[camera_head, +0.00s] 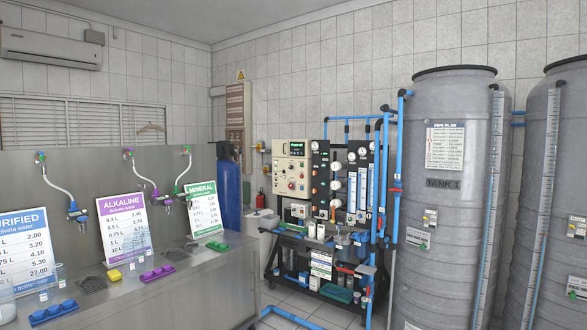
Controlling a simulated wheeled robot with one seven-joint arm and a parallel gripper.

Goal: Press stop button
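The osmosis rack (331,240) stands in the middle against the tiled wall. Its cream control panel (283,160) is at the rack's upper left. The panel carries a small display, several small knobs or buttons, and a reddish one (291,186) low on it. They are too small for me to read labels or tell for sure which is the stop button. My gripper and arm are not in view.
A steel counter (150,300) with price signs and taps fills the left. Large grey tanks (430,260) stand at the right. A blue cylinder (229,190) and a white container (262,232) are left of the rack. Blue pipe (290,317) runs along the floor before the rack.

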